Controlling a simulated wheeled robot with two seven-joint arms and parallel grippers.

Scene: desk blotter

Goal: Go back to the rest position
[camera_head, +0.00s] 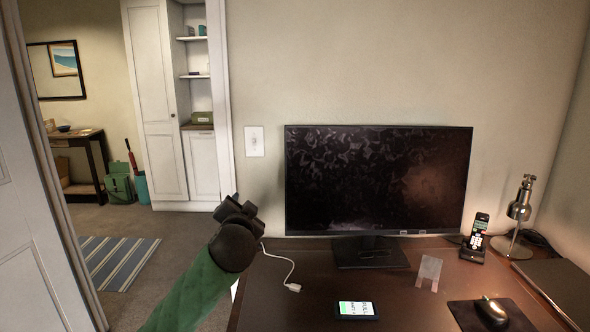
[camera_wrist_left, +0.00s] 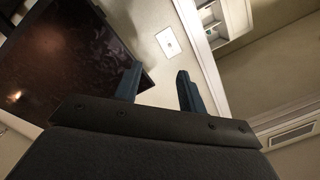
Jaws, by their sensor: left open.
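My left gripper (camera_head: 238,208) is raised in front of the wall, at the left end of the desk and left of the monitor. Its arm comes in from the lower left in a green sleeve. In the left wrist view, its two dark fingers (camera_wrist_left: 158,88) stand apart with nothing between them, and the wall shows through the gap. My right gripper is in neither view.
A brown desk (camera_head: 290,262) bears a black monitor (camera_head: 375,180), a phone with a lit screen (camera_head: 357,309), a white cable (camera_head: 291,272), a cordless phone (camera_head: 477,238), a lamp (camera_head: 520,210) and a mouse (camera_head: 492,310). A light switch (camera_head: 254,141) is on the wall. An open doorway lies left.

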